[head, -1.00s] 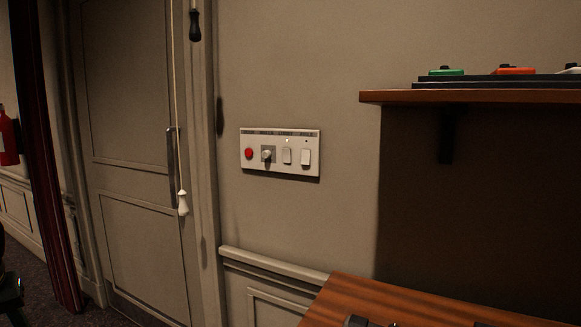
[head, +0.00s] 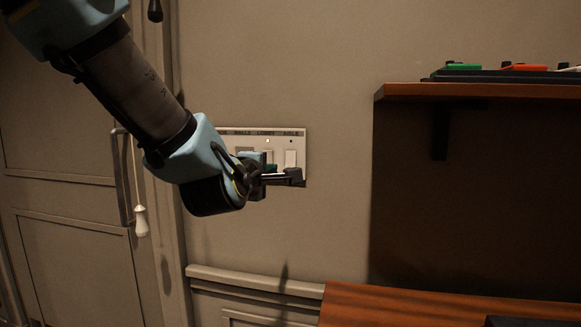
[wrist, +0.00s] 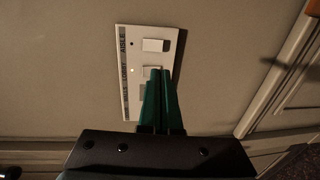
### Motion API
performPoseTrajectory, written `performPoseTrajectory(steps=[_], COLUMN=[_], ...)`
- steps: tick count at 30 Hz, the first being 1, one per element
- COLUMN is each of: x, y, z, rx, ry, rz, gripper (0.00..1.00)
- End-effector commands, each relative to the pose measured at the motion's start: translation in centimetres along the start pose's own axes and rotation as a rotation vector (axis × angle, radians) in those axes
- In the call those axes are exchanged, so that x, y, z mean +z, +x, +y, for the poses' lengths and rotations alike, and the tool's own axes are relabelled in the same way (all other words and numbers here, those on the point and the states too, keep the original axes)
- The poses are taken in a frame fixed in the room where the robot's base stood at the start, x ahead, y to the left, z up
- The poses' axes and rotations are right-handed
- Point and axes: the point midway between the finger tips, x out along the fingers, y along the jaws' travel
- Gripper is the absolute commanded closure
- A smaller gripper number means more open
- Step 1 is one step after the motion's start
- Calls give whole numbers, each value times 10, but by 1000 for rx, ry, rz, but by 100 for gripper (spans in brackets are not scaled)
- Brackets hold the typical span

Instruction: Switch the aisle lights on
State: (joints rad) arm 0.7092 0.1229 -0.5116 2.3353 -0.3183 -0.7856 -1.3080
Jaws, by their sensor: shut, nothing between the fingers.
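The white wall panel (head: 299,134) carries a row of controls with labels above, the last two reading LOBBY and AISLE. The aisle switch (head: 291,158) is a white rocker at the right end; it also shows in the wrist view (wrist: 155,45), with a dark indicator dot beside it. The lobby switch (wrist: 150,68) is next to it, beside a lit indicator. Contact cannot be told. My arm hides the panel's left part.
A wooden shelf (head: 480,92) with green and red-orange items juts from the wall at right. A wooden desk top (head: 400,306) lies below. A pull cord with a white handle (head: 141,221) hangs by the door (head: 75,262) at left. The wall between panel and shelf is clear.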

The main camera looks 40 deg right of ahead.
Motion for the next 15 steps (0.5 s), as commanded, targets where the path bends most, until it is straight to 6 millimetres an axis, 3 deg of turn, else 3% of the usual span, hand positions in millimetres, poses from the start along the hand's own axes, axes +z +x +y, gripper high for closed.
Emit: performPoseTrajectory(steps=[10,15], x=[0,0], y=[1,13], z=[1,1], rx=[1,-2], ry=[-2,-3], rz=[0,-1], gripper=[100,100])
